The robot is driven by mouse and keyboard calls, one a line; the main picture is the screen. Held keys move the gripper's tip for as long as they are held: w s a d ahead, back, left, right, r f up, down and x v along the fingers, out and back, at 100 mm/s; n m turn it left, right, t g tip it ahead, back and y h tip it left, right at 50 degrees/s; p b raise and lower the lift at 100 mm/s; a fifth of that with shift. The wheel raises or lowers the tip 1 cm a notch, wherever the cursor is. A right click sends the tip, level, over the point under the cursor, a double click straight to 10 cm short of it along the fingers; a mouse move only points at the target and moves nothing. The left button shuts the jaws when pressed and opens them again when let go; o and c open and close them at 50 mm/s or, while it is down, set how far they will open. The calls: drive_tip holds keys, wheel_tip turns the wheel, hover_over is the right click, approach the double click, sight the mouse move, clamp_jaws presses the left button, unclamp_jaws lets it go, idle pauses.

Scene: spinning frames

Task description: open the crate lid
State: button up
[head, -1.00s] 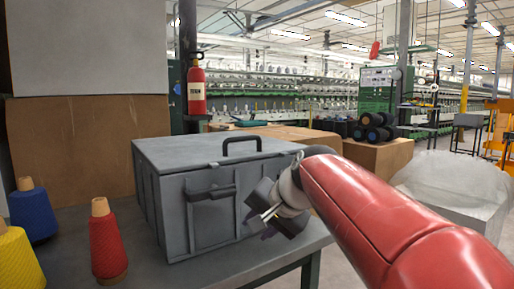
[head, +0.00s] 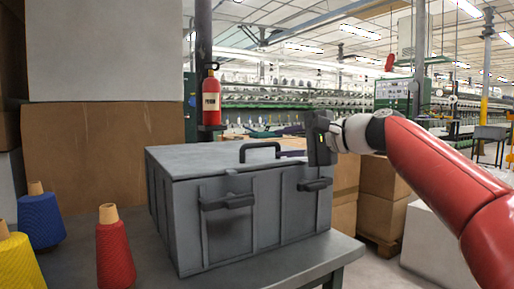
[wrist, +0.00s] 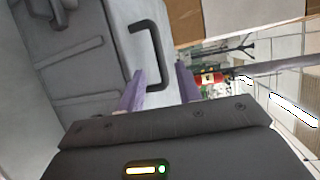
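The grey crate (head: 228,218) stands on the table with its lid (head: 198,158) down. A dark arched lid handle (head: 260,147) stands on top of the lid near the front edge. The handle also shows in the wrist view (wrist: 158,52). Two dark latches, a left one (head: 228,202) and a right one (head: 315,185), are on the crate's front. My gripper (wrist: 161,70) is open and empty, its two purple fingers apart.
A blue yarn cone (head: 40,218), a red yarn cone (head: 115,258) and a yellow one (head: 18,265) stand on the table (head: 290,272) left of the crate. Cardboard boxes (head: 125,150) rise behind. A fire extinguisher (head: 211,102) hangs on a post.

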sight(263, 145)
drive_tip(key=p+x, duration=0.1)
drive_tip(key=x, duration=0.6)
drive_tip(key=shift+a+p, duration=0.15)
drive_tip(key=shift+p, duration=0.2)
clamp_jaws()
